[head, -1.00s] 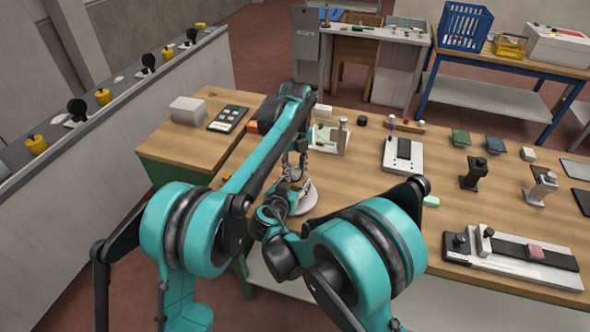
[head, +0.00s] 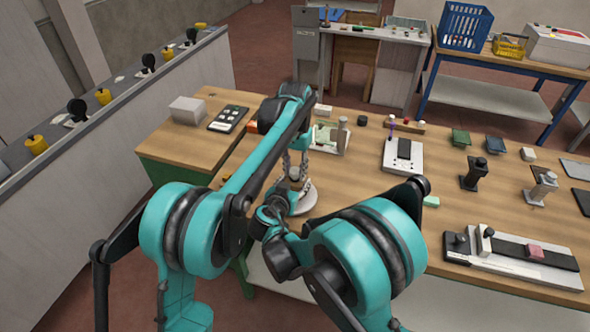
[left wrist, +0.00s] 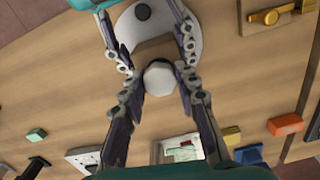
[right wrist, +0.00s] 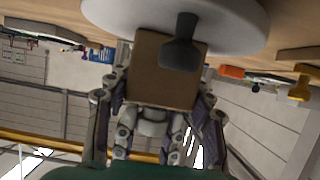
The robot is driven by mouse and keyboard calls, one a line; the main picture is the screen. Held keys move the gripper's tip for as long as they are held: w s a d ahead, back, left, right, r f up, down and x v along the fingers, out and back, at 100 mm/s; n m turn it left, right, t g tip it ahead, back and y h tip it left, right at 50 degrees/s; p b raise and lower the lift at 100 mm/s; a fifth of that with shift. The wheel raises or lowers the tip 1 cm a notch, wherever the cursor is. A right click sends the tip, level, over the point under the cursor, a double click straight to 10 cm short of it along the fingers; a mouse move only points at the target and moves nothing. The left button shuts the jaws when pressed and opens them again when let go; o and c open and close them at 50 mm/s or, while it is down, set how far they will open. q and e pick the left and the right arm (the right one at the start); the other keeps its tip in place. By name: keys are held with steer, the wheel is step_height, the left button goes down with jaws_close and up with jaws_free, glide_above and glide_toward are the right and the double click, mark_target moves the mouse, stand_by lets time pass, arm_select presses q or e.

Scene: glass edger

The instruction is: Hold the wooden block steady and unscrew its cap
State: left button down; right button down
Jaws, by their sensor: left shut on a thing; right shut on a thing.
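The wooden block (right wrist: 165,75) stands on a round white base (right wrist: 235,25), seen upside down in the right wrist view. My right gripper (right wrist: 162,92) is shut on the block, one finger at each side. In the head view my arms hide most of the block and the right fingers.
A dark knob (right wrist: 180,50) stands on the base close to the block. Behind is a white tray (head: 327,140) with a bottle. To the right are a white device (head: 403,155) and a long fixture (head: 515,258).

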arm_select(q)
steer(key=n, duration=0.4)
steer(key=shift+n, duration=0.4)
steer(key=n, duration=1.6)
steer(key=shift+n, duration=0.4)
steer(key=n, duration=1.2)
steer(key=shift+r+n, duration=0.1)
steer(key=shift+n, duration=0.3)
steer(key=c, duration=1.1)
jaws_free()
steer(key=shift+c, duration=0.2)
